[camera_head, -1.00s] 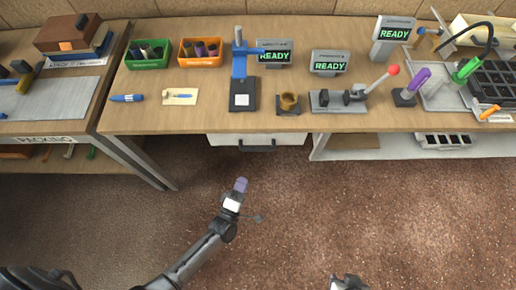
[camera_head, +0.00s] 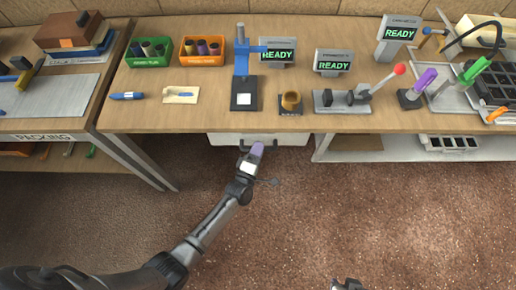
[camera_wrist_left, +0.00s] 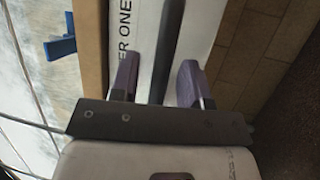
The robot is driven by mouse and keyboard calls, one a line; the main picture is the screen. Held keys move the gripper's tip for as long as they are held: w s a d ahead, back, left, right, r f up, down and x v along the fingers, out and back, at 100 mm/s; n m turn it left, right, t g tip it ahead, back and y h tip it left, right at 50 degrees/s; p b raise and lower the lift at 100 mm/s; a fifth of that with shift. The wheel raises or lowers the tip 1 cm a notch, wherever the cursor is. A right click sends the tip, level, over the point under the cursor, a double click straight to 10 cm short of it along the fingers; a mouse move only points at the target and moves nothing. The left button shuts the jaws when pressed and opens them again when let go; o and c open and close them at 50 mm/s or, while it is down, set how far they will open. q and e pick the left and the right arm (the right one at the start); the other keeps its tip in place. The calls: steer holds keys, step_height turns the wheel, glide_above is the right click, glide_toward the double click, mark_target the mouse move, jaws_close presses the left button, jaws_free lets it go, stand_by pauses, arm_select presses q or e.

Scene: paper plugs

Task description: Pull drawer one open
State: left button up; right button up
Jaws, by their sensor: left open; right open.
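The white drawer front (camera_head: 288,139) sits under the middle of the workbench, and its dark handle (camera_head: 243,147) is partly hidden by my left gripper (camera_head: 256,151). In the left wrist view the drawer front (camera_wrist_left: 204,28) carries lettering ending in "ER ONE". The dark handle bar (camera_wrist_left: 168,45) runs between the two purple fingers of my left gripper (camera_wrist_left: 157,82), which is open with a gap on either side of the bar. The drawer looks closed. My right gripper (camera_head: 347,284) is only partly in view at the bottom edge, away from the bench.
A bench leg (camera_head: 140,160) stands to the left and a lower shelf (camera_head: 400,153) to the right. The floor in front is clear.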

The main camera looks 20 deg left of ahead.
arm_select(q)
steer(key=shift+w, duration=0.15)
steer(key=shift+c, duration=0.4)
jaws_close()
